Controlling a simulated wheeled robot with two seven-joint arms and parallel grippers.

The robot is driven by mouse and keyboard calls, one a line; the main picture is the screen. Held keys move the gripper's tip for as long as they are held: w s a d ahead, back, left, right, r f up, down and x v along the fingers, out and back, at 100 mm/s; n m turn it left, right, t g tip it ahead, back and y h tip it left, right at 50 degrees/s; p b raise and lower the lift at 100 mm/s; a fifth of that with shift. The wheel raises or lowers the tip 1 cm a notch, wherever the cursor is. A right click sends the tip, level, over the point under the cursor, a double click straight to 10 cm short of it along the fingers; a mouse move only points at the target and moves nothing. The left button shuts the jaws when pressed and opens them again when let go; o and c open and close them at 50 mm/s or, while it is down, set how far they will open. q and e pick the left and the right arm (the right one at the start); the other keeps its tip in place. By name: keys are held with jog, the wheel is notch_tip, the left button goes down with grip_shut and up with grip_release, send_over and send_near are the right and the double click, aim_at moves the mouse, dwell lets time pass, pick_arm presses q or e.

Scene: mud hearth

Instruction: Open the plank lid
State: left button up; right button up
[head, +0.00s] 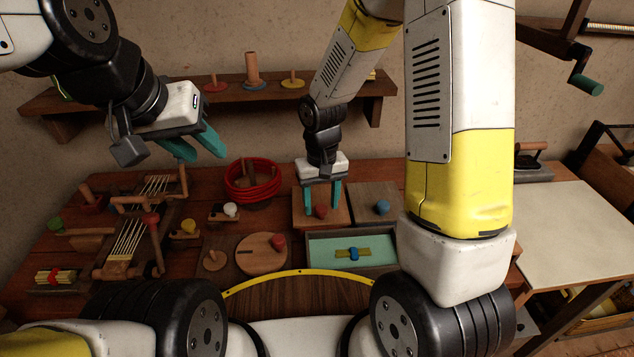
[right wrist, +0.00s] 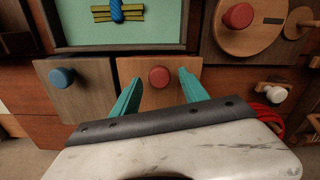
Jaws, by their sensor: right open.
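A square light-wood plank lid (head: 336,217) with a red knob (head: 320,212) lies flat at the back of the bench; in the right wrist view the lid (right wrist: 150,101) and knob (right wrist: 159,77) show too. Beside it lies a square grey-brown lid (head: 365,192) with a blue knob (head: 382,207). I cannot tell for sure which one is meant. My right gripper (head: 322,207) is open and points down over the red knob, its fingers on either side. Whether they touch it is unclear. My left gripper (head: 208,157) is open and empty, raised above the bench's left part.
A green-lined tray (head: 314,252) holds a yellow bundle with a blue tie. A round lid (head: 260,258) with a red knob lies left of it. Red coiled hose (head: 252,182) sits behind. A small loom (head: 130,230) fills the left. A shelf (head: 225,101) spans the wall.

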jog(key=shift+c, duration=0.4)
grip_shut()
dwell(1.1)
